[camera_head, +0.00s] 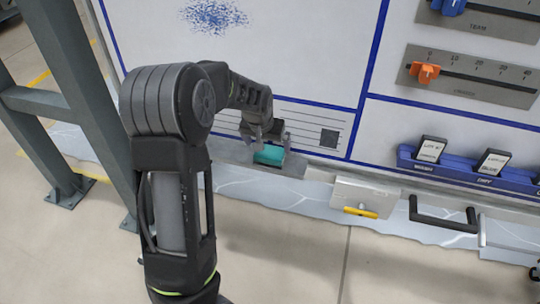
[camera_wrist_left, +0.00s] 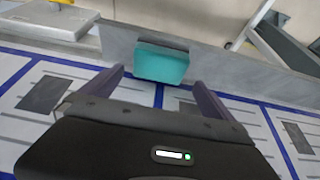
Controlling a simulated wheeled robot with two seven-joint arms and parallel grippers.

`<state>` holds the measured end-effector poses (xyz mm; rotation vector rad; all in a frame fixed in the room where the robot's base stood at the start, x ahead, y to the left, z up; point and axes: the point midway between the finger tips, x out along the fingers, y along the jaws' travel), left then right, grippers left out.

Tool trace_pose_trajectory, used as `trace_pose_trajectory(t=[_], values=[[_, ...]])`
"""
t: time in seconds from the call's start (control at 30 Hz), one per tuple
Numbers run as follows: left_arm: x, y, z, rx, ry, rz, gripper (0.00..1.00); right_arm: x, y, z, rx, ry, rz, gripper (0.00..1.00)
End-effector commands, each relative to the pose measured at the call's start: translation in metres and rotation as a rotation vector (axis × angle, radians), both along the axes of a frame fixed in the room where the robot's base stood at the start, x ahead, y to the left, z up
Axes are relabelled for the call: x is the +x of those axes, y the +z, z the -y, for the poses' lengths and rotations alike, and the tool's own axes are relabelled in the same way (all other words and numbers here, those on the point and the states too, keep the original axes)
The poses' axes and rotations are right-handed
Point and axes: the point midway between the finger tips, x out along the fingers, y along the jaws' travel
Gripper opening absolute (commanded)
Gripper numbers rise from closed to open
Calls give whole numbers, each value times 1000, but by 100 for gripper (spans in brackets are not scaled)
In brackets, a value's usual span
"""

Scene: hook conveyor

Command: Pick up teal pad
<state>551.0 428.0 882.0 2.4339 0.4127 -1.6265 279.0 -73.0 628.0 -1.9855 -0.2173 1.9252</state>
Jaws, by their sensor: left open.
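The teal pad (camera_head: 270,155) is a small block on the grey ledge (camera_head: 292,167) below the whiteboard in the head view. In the left wrist view the teal pad (camera_wrist_left: 161,64) lies just beyond my fingertips, roughly centred between them. My left gripper (camera_head: 263,136) is at the ledge, close above the pad. In the wrist view its two fingers (camera_wrist_left: 158,82) are apart with nothing between them. Whether a finger touches the pad cannot be told. My right gripper is not in view.
The whiteboard (camera_head: 300,50) stands right behind the ledge. To the right are a light box with a yellow handle (camera_head: 361,212), a black handle (camera_head: 443,215) and a blue rack (camera_head: 465,172) with black-and-white cards. A grey steel post (camera_head: 85,100) stands at the left.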

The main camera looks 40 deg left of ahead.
Motion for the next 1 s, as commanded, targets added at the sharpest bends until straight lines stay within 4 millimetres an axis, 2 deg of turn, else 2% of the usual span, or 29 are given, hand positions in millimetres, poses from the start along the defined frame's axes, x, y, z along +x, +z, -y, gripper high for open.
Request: trace_pose_trajectory(t=[0.4, 0.77, 1.0], values=[[3, -8, -1, 0, 0, -1, 100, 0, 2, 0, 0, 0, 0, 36], [17, -51, -4, 1, 2, -2, 100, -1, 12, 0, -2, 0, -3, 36], [19, -55, -4, 0, 1, 1, 100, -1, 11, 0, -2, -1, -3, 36]])
